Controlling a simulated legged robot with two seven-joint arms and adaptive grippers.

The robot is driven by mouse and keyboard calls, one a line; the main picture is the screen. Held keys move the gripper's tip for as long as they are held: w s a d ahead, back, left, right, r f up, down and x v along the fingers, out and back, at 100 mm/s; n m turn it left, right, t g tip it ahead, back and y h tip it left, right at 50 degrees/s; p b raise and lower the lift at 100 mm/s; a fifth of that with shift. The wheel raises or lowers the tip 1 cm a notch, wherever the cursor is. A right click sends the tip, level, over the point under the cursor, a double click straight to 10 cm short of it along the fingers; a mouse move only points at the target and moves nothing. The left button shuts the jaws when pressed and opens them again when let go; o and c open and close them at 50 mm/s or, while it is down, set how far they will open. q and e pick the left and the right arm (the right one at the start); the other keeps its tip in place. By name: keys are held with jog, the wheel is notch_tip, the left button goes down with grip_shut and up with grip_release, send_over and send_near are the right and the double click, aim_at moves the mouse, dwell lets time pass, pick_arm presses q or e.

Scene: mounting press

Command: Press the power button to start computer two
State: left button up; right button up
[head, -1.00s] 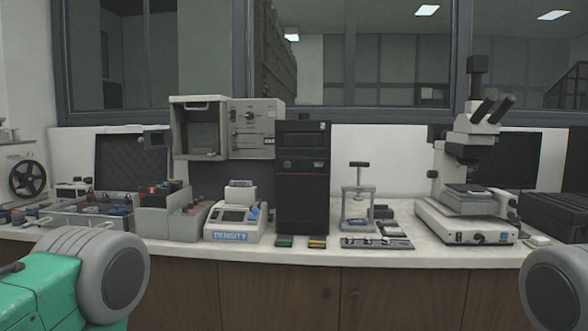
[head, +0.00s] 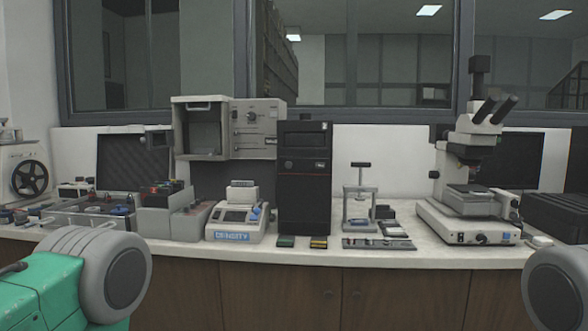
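A black computer tower (head: 304,190) stands upright on the white counter, near the middle of the head view. Its front panel faces me, with a drive bay at the top and a small red mark below it. I cannot make out which spot on it is the power button, nor any number on the tower. Parts of my two arms show at the lower left and lower right corners, well in front of the counter. Neither of my grippers is in view.
A density meter (head: 236,219) stands left of the tower and a small press (head: 360,200) right of it. Green and yellow blocks (head: 302,242) lie before the tower. A microscope (head: 470,180) stands farther right. The counter's front edge (head: 390,257) runs across, with cabinets below.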

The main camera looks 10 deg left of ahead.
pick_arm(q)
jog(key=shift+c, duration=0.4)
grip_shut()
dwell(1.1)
